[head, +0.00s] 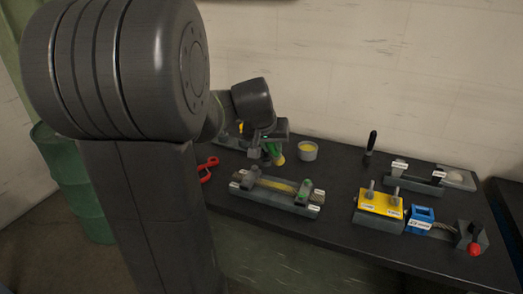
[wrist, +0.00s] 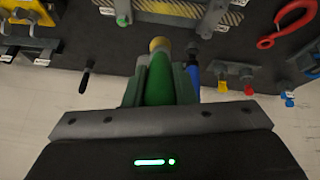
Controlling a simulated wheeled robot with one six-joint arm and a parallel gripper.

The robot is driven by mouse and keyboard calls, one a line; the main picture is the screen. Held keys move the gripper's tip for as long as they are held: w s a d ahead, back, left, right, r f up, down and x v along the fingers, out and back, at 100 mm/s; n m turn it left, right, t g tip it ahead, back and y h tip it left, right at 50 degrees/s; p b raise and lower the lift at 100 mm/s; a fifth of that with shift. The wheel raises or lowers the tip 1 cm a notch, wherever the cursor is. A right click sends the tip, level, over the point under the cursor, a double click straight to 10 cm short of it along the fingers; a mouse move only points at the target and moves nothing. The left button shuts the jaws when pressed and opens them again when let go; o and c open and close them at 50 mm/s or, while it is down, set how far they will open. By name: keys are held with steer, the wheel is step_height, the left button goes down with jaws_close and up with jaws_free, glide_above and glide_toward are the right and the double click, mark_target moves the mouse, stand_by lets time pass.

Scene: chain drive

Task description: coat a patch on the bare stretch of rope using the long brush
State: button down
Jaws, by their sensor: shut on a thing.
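My gripper (head: 268,150) is shut on a green-handled brush (wrist: 158,84), whose tan tip (wrist: 158,45) points away from my wrist. In the head view the brush's yellowish end shows just below the jaws, left of a grey cup with yellow contents (head: 308,151). The brush is above the dark bench, behind a long clamp fixture (head: 308,207) with a yellow-striped middle; the fixture also shows in the wrist view (wrist: 160,17). I cannot make out a rope in it. A short braided rope (head: 441,232) shows at the right, beside a blue block (head: 419,219).
A red hook (head: 207,169) lies at the left. A black-handled tool (head: 371,142) stands near the wall. A yellow block with posts (head: 378,207), a grey holder (head: 413,184) and a red knob (head: 474,249) take up the right side. A blue handle (wrist: 193,72) is close beside the brush.

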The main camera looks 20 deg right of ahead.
steer(key=f+b, duration=0.1)
steer(key=s+d+f+b, duration=0.1)
steer(key=s+f+b, duration=0.1)
steer(key=shift+d+f, duration=0.2)
steer(key=shift+d, duration=0.15)
stand_by(0.4)
